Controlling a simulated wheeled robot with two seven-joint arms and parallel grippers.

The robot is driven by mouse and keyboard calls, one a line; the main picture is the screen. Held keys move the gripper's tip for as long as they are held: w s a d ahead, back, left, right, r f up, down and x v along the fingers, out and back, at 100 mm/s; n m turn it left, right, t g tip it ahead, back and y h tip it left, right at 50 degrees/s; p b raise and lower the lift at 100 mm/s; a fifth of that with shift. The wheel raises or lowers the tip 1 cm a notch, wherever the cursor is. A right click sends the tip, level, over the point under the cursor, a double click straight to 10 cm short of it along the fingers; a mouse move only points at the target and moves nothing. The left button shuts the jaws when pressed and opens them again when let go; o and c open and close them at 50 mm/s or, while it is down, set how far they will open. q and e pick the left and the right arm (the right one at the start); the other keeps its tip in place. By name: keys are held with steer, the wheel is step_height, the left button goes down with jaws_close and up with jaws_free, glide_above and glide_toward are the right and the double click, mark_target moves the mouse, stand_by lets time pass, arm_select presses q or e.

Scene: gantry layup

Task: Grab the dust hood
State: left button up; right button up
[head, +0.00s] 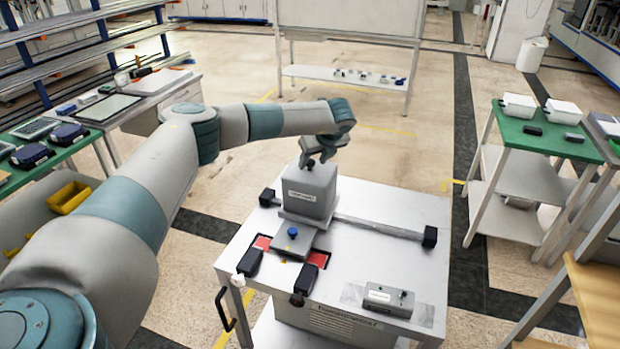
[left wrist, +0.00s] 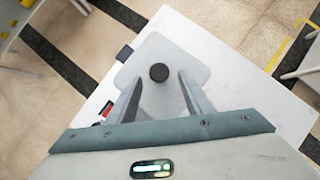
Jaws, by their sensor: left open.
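The dust hood (head: 309,194) is a grey box with a small label and a dark knob on top. It stands on the gantry fixture on the white table (head: 400,207). My left gripper (head: 318,158) is above the hood's top, close to the knob. In the left wrist view the hood's grey top (left wrist: 160,50) and round black knob (left wrist: 159,72) lie below and between the two open fingers of the gripper (left wrist: 158,90). I cannot tell the exact height gap to the knob. My right gripper is not in view.
A cross rail with black end blocks (head: 429,237) runs behind and beside the hood. A plate with a blue knob (head: 292,232), red pads (head: 318,259) and a small grey box (head: 388,300) are in front. A green-topped table (head: 545,135) stands at right.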

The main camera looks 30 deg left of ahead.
arm_select(q)
steer(key=shift+x, duration=1.1)
steer(key=shift+r, duration=0.1)
jaws_close()
